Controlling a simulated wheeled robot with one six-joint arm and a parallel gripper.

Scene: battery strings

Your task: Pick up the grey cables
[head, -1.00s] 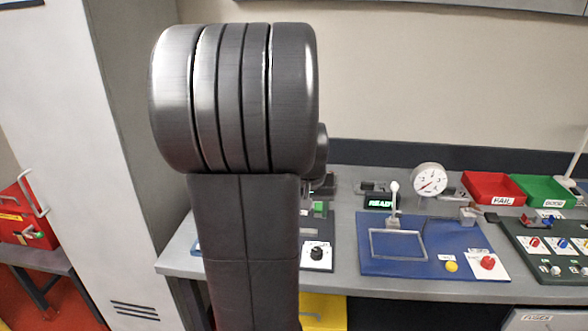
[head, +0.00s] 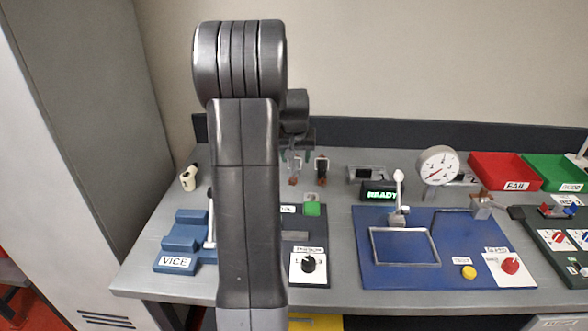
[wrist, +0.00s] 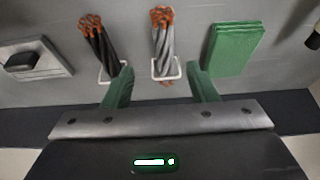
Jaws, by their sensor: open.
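The grey cables (wrist: 165,42) are a bundle with orange ends, standing in a white wire holder (wrist: 166,76) on the bench in the wrist view. In the head view the grey cables (head: 294,164) show at the back of the bench, just right of my arm. My gripper (wrist: 160,86) is open, its green fingers apart and nothing held between them. In the wrist view the grey bundle lies ahead of and between the fingers. The left finger overlaps the holder of the black cables (wrist: 100,42). In the head view my arm hides most of my gripper.
A green block (wrist: 234,48) lies right of the grey cables in the wrist view. A grey device (wrist: 33,57) is at far left there. The head view shows a blue vice (head: 183,242), a blue panel (head: 430,265), a dial gauge (head: 438,165) and a red tray (head: 502,168).

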